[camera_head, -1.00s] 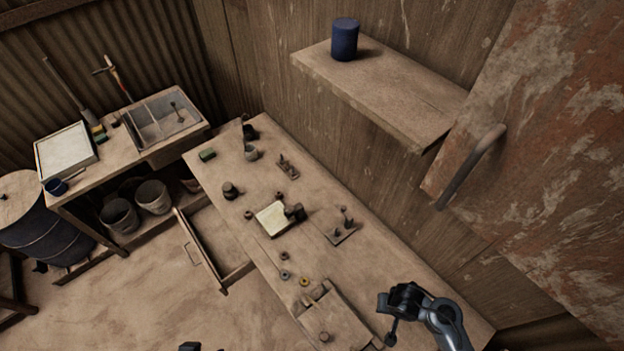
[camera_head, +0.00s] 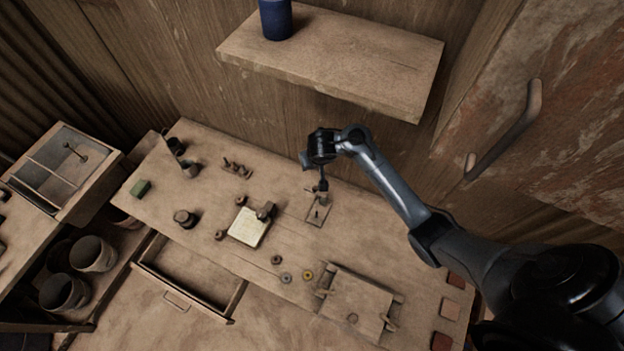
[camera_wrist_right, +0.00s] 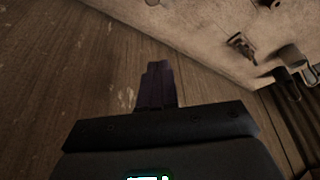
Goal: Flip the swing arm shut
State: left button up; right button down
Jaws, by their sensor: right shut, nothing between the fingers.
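A small fixture (camera_head: 319,214), a flat plate with short upright parts, sits on the workbench near the back wall. I cannot tell for certain which part is the swing arm; the uprights are small and partly covered by my gripper. My right gripper (camera_head: 323,188) points down just over the back of this plate; whether it touches is unclear. In the right wrist view its dark fingers (camera_wrist_right: 156,86) are together and hold nothing, with wooden planks behind. A framed press-like board with side handles (camera_head: 358,303) lies at the bench's front right. My left gripper is out of view.
A pale tile block (camera_head: 248,228) lies left of the fixture, with small rings (camera_head: 286,277) in front. A pegged fixture (camera_head: 237,168) stands further left. A wall shelf (camera_head: 335,62) overhangs behind my right arm. An open drawer (camera_head: 190,278) juts from the front.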

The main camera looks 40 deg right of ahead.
aim_at(316, 190)
jog(key=b+x, duration=0.4)
jog(key=x, duration=0.7)
jog(key=s, duration=0.1)
jog(key=s+a+p, duration=0.1)
jog(key=s, duration=0.2)
jog(key=shift+a+p, duration=0.25)
jog(key=shift+p, duration=0.15)
jog(key=shift+w, duration=0.15)
